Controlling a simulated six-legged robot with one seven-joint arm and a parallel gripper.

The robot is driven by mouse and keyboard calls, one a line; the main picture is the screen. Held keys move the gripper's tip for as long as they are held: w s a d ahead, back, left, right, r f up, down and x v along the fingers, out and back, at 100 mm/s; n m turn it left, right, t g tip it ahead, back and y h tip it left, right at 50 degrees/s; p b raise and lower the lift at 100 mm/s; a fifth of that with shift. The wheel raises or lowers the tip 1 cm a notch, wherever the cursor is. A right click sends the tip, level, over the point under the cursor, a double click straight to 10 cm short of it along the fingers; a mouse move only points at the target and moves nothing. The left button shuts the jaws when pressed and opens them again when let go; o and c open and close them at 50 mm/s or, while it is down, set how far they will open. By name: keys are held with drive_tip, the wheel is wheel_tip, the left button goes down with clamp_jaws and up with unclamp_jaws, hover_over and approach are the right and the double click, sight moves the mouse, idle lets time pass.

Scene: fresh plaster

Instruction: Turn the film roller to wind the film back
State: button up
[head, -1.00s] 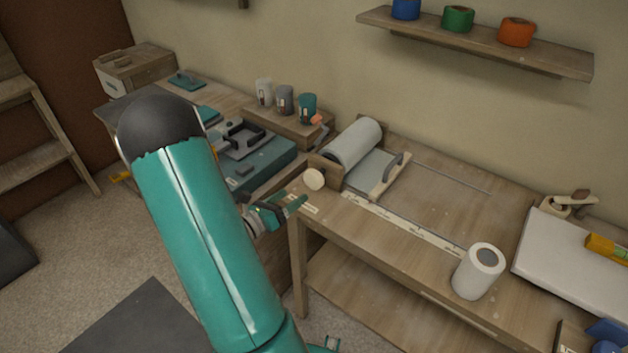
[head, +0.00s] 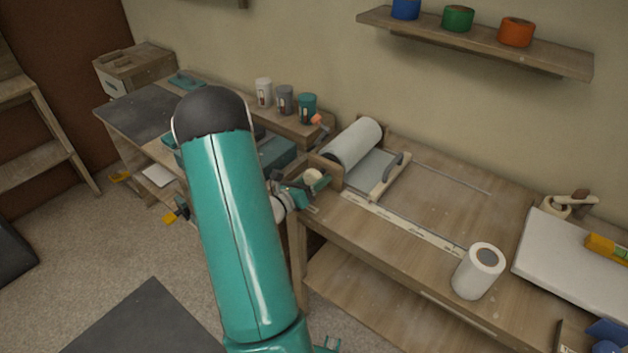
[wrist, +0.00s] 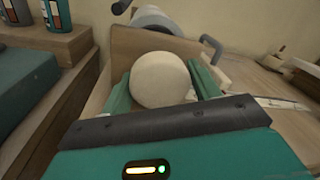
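The film roller (head: 354,143) is a pale grey cylinder in a wooden holder on the bench, with a pale sheet of film (head: 370,172) in front of it. It also shows at the top of the wrist view (wrist: 153,18). Its round cream knob (head: 313,176) is at the near left end and fills the middle of the wrist view (wrist: 160,80). My gripper (head: 312,186) is at the knob. In the wrist view its teal fingers (wrist: 162,84) stand apart on either side of the knob. The knob hides part of the fingers, and firm contact is not visible.
A grey handle on a wooden bar (head: 389,178) lies right of the roller. A white roll (head: 478,271) stands near the bench's front edge. Several cans (head: 285,100) stand on a wooden block behind left. The bench middle is clear.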

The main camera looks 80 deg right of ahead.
drive_tip(key=c, duration=0.5)
drive_tip(key=shift+c, duration=0.2)
drive_tip(key=shift+m, duration=0.5)
drive_tip(key=m, duration=0.3)
drive_tip(key=shift+w+m, duration=0.1)
drive_tip(key=shift+m, duration=0.2)
drive_tip(key=m+t, duration=0.1)
drive_tip(key=m, duration=0.4)
drive_tip(key=o, duration=1)
drive_tip(key=shift+c, duration=0.2)
